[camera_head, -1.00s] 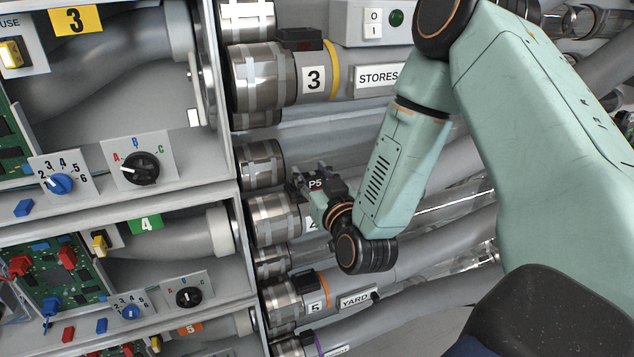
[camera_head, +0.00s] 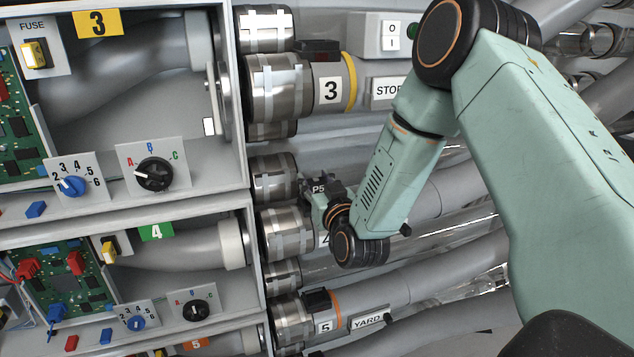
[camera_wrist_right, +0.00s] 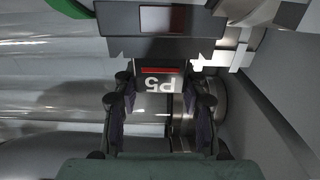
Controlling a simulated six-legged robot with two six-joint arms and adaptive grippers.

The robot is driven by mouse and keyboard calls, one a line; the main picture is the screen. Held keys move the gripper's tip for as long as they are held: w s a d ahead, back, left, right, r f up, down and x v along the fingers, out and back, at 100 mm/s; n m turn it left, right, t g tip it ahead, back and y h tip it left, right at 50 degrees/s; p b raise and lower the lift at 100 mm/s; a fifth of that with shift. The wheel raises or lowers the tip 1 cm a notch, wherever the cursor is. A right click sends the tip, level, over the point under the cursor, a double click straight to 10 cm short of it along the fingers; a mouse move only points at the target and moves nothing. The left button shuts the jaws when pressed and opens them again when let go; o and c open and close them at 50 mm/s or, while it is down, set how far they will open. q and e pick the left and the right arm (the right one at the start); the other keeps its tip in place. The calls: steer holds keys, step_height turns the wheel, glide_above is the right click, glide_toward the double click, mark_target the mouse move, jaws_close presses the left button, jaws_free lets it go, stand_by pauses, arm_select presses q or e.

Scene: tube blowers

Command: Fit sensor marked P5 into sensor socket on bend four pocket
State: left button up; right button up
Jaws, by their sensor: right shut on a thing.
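The sensor (camera_head: 319,188), a small dark block marked P5, is held in my right gripper (camera_head: 317,195) in front of the tubes beside the cabinet's right edge. In the right wrist view, the sensor (camera_wrist_right: 161,82) shows its P5 upside down and a red stripe between the two fingers (camera_wrist_right: 160,102). Just beyond it is a dark block (camera_wrist_right: 155,20) with a pale rectangular window, probably the socket on the number four tube. I cannot tell if sensor and block touch. In the head view, the four tube (camera_head: 285,222) is partly hidden by my wrist. My left gripper is out of view.
Tube three (camera_head: 285,85) above and tube five (camera_head: 293,322) below carry similar dark boxes. The cabinet wall (camera_head: 245,130) stands close on the left. A switch box (camera_head: 388,38) is above. The wrist view shows a pale bracket (camera_wrist_right: 235,55) close to the right of the sensor.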

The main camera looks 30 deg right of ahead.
steer(key=shift+f+b, duration=0.4)
steer(key=shift+f, duration=0.25)
stand_by(0.6)
steer(key=o, duration=1.2)
steer(key=shift+s, duration=0.1)
steer(key=v, duration=1.2)
